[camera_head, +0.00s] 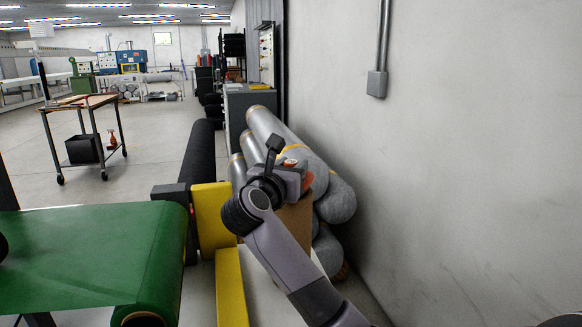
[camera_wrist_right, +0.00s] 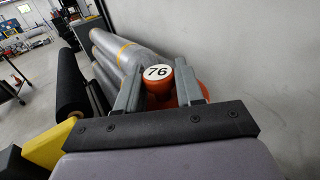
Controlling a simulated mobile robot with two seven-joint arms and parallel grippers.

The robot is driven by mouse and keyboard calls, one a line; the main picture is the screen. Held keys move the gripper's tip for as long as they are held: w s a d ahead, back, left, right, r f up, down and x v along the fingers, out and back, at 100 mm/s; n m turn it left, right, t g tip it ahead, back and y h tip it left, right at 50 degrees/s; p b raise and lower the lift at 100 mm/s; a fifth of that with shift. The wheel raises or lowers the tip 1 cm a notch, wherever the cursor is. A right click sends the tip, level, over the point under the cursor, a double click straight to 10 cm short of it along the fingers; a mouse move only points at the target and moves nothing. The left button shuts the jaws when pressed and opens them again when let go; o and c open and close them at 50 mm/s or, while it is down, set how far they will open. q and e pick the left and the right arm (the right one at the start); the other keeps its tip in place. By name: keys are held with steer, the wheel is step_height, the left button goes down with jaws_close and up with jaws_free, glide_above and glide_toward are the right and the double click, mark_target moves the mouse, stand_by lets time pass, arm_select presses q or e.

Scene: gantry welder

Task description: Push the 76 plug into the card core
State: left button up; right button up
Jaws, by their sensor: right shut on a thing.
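My right gripper (camera_head: 293,172) reaches out beside the stacked grey rolls near the wall. It is shut on the orange 76 plug, whose round white face with the black number 76 (camera_wrist_right: 158,72) shows between the fingers in the right wrist view. In the head view only a little of the plug's orange shows at the fingers, and the gripper hides the rest. I cannot tell which opening is the card core, or whether the plug touches one. My left gripper is not in view.
Grey wrapped rolls (camera_head: 272,130) lie stacked along the right wall. A brown panel (camera_head: 297,222) stands under the gripper. A yellow block (camera_head: 211,215), a long black roll (camera_head: 200,150) and a green sheet on a roll (camera_head: 90,255) lie left. Open floor surrounds the trolley (camera_head: 75,104).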

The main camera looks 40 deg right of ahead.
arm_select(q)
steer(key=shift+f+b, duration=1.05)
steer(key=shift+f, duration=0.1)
arm_select(e)
steer(key=shift+f, duration=1.45)
steer(key=o, duration=1.2)
steer(key=shift+r, duration=0.1)
steer(key=shift+c, duration=0.2)
steer(key=shift+s+a, duration=0.15)
steer(key=shift+a, duration=0.35)
arm_select(q)
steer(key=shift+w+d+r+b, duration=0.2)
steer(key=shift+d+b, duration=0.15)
steer(key=shift+b, duration=0.05)
arm_select(e)
steer(key=v, duration=0.6)
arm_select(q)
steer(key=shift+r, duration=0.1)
arm_select(e)
steer(key=shift+s, duration=0.15)
